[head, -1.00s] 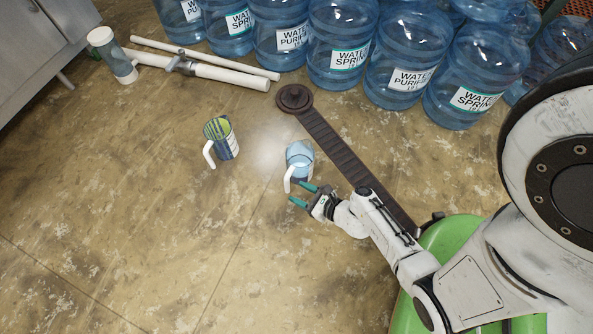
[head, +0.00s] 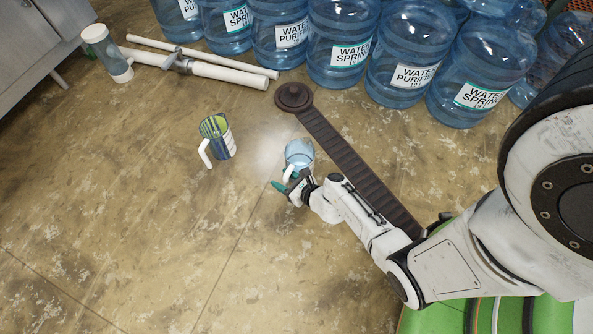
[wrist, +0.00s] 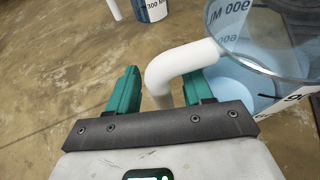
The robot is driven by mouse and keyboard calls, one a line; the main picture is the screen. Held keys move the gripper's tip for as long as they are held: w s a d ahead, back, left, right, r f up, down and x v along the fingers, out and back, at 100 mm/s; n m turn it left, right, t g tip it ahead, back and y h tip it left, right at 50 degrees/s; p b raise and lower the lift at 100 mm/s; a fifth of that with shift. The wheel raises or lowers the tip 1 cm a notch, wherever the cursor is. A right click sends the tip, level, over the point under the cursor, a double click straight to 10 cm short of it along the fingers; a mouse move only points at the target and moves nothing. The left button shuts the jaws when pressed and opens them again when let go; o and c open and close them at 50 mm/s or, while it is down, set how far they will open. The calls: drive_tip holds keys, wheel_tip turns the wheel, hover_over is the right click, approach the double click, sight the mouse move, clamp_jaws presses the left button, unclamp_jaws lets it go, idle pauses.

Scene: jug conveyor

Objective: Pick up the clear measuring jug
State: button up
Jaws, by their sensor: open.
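The clear measuring jug (head: 299,150) stands on the floor just left of the dark track, with its white handle toward my gripper. In the wrist view the jug (wrist: 275,85) fills the upper right, with a clear rim, bluish body and printed markings. My gripper (head: 291,182) is at the jug's handle side. In the wrist view my gripper (wrist: 160,88) has its two teal fingers open, with the bent white handle (wrist: 183,62) between them. The handle is nearer the right finger; I cannot tell whether they touch.
A second, patterned jug (head: 221,140) with a white handle stands to the left. A dark track (head: 345,155) runs beside the clear jug. Large water bottles (head: 403,60) line the back, and white pipes (head: 215,70) lie back left. The floor at lower left is clear.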

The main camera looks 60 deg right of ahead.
drive_tip(key=shift+w+d+f, duration=0.1)
drive_tip(key=shift+w+f, duration=0.1)
drive_tip(key=shift+w, duration=0.2)
drive_tip(key=shift+c, duration=0.5)
clamp_jaws()
drive_tip(key=shift+r, duration=0.1)
